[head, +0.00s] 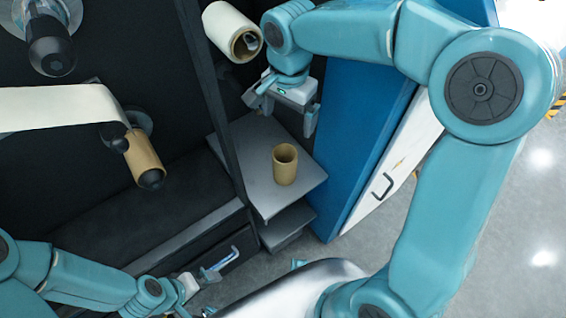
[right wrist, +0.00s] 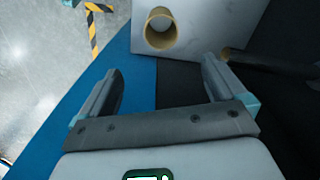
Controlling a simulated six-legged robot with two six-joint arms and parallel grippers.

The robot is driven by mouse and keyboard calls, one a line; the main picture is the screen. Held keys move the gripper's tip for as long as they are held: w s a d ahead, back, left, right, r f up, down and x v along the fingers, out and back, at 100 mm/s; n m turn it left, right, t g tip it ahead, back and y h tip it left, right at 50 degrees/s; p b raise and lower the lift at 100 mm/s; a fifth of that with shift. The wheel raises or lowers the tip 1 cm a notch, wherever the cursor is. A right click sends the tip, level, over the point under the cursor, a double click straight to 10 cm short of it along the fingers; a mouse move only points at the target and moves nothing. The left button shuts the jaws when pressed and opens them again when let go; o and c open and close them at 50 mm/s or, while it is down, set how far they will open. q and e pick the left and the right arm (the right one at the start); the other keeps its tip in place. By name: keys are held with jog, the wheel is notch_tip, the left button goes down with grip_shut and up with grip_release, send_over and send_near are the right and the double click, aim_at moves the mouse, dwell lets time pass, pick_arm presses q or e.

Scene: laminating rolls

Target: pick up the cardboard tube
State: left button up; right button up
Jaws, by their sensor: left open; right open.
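The cardboard tube (head: 285,168) is a short, hollow tan cylinder. It stands upright on a small grey shelf (head: 268,205) in the head view. It also shows near the top of the right wrist view (right wrist: 160,30), with its open end visible. My right gripper (head: 283,112) is open and empty, above and behind the tube in the head view, apart from it. In the right wrist view its two fingers (right wrist: 162,66) are spread, with the tube beyond their tips. My left gripper (head: 208,290) is open at the bottom left, away from the tube.
A dark machine stands at left, with a white web (head: 60,108) running to a tan core (head: 145,160) on a spindle. A white roll (head: 232,32) is at the top, close to my right gripper. A blue panel (head: 362,140) borders the shelf at right. Open floor lies further right.

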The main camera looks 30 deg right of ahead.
jog(key=b, duration=0.2)
send_near(285, 156)
jog(key=s, duration=0.1)
jog(key=s+a, duration=0.1)
jog(key=shift+s+a+f, duration=0.15)
jog(key=shift+s+f, duration=0.05)
jog(key=shift+s, duration=0.15)
jog(key=shift+f, duration=0.45)
notch_tip(285, 156, down, 4)
jog(key=shift+w, duration=0.1)
jog(key=shift+f, duration=0.45)
jog(key=c, duration=1.1)
jog(key=shift+o, duration=0.2)
jog(key=shift+r, duration=0.15)
